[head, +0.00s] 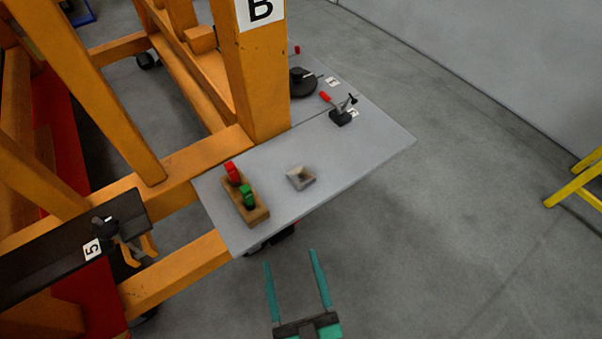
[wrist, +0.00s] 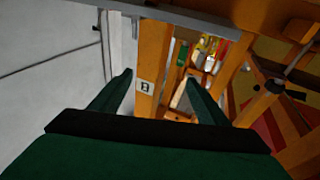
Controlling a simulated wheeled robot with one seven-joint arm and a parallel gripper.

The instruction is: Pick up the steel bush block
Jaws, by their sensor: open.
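The steel bush block appears to be the small, square, pale grey block with a dark hollow in its top (head: 301,178). It lies on the grey table (head: 370,150) in the head view, right of a wooden holder. My gripper (head: 290,257) is open and empty, with two teal fingers apart. In the head view it shows below the table's front edge and the block, over the floor in the picture. In the wrist view my open gripper (wrist: 158,77) has nothing between its fingers, and I cannot make out the block there.
The wooden holder (head: 247,201) carries a red and a green piece. A red-handled clamp (head: 342,115) and a dark round object (head: 302,82) sit farther back. An orange post (head: 257,80) marked B rises beside the table.

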